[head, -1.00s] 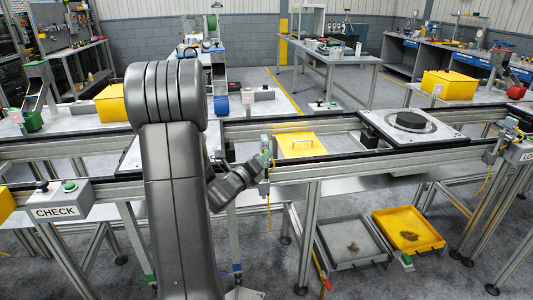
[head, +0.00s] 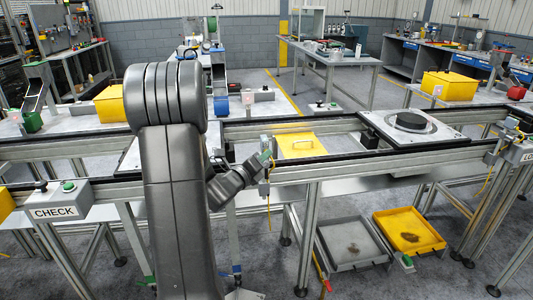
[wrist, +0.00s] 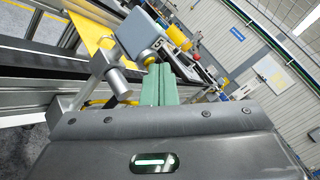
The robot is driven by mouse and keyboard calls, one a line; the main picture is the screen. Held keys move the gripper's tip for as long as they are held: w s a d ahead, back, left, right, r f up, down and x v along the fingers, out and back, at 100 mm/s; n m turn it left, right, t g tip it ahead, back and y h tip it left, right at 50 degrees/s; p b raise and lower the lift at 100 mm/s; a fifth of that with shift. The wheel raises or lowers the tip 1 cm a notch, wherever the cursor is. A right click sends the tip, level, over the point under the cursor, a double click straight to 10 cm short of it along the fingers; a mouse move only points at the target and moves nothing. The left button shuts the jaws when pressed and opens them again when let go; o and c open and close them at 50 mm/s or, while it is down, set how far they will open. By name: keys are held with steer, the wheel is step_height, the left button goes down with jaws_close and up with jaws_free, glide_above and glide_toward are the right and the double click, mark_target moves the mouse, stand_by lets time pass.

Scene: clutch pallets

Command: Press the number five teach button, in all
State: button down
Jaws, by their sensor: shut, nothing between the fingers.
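My gripper (head: 265,157) is shut and empty, reaching up at the front rail of the conveyor. In the wrist view its green fingers (wrist: 165,84) lie together. Their tips are close below a grey sensor box (wrist: 143,33) with a yellow ringed part at its lower end. I cannot tell whether they touch it. A silver cylinder (wrist: 121,82) on a bracket is just left of the fingers. In the head view the sensor on the rail (head: 265,140) is small and partly hidden by my gripper.
The conveyor rail (head: 380,162) runs across in front of me. A pallet with a dark disc (head: 375,130) sits on it at right. A CHECK box (head: 58,212) with buttons is at left. A yellow cable (head: 268,195) hangs by my gripper. Grey (head: 338,262) and yellow (head: 392,252) trays lie below.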

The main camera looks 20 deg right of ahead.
steer(key=shift+s+a+b, duration=0.2)
steer(key=shift+s+b, duration=0.5)
steer(key=shift+s, duration=0.1)
steer(key=s+b, duration=0.1)
steer(key=s, duration=0.1)
steer(key=s+a+b, duration=0.1)
steer(key=s+b, duration=0.1)
steer(key=s, duration=0.1)
steer(key=shift+a, duration=0.1)
steer(key=shift+w, duration=0.1)
stand_by(0.4)
steer(key=w+p, duration=0.1)
steer(key=p, duration=0.1)
steer(key=w+p, duration=0.1)
steer(key=shift+d+r+p, duration=0.2)
steer(key=shift+d+p, duration=0.1)
steer(key=shift+p, duration=0.1)
steer(key=p, duration=0.4)
